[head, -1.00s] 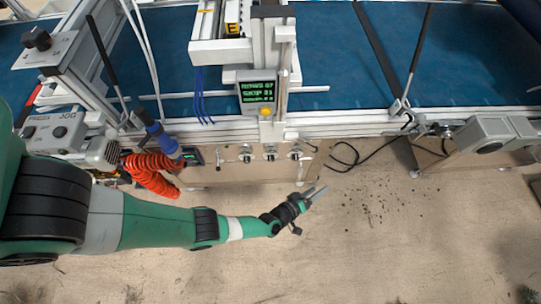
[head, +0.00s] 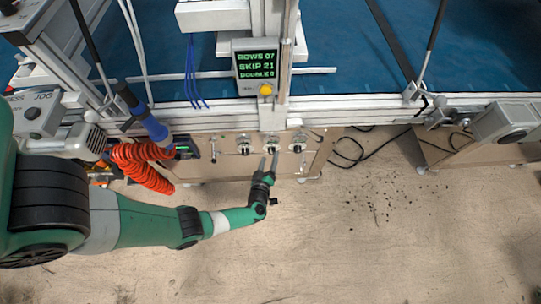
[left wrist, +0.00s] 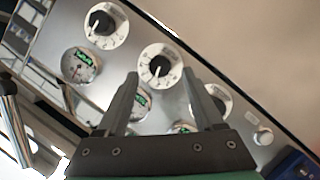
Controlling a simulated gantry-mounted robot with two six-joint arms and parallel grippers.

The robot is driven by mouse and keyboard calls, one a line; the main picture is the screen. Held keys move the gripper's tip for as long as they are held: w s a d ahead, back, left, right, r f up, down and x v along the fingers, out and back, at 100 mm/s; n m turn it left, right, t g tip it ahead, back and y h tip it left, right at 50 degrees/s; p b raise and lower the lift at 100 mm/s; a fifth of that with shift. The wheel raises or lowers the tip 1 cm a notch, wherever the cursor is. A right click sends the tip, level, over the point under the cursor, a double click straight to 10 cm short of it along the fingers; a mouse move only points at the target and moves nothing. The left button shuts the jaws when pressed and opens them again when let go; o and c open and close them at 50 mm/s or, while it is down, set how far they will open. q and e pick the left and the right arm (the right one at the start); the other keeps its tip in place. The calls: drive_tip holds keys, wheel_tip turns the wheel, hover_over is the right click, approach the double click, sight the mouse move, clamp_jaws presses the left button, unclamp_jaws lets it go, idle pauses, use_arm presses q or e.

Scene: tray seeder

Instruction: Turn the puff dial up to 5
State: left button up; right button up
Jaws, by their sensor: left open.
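The front panel (head: 215,168) below the blue belt carries three round dials in a row: a left dial (head: 244,147), a middle dial (head: 272,148) and a right dial (head: 298,147). Their labels are too small to read, so I cannot tell which is the puff dial. My left gripper (head: 269,161) is open and empty, pointing at the middle dial. In the left wrist view, the middle dial's black knob (left wrist: 159,66) appears between the open fingertips (left wrist: 161,74). I cannot tell whether they touch it. Another dial (left wrist: 106,25) shows upper left; a third (left wrist: 219,98) is partly hidden by a finger. My right gripper is out of view.
Gauges with green displays (left wrist: 80,66) sit beside the dials. A small knob (left wrist: 263,136) is at the panel's end. A screen (head: 256,65) reads rows 07, skip 21. An orange coiled hose (head: 145,168) hangs left of the panel.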

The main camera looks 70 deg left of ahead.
sight(272, 151)
use_arm(q)
drive_tip(key=shift+b+x, duration=0.4)
drive_tip(key=shift+x, duration=1)
drive_tip(key=shift+c, duration=0.3)
clamp_jaws()
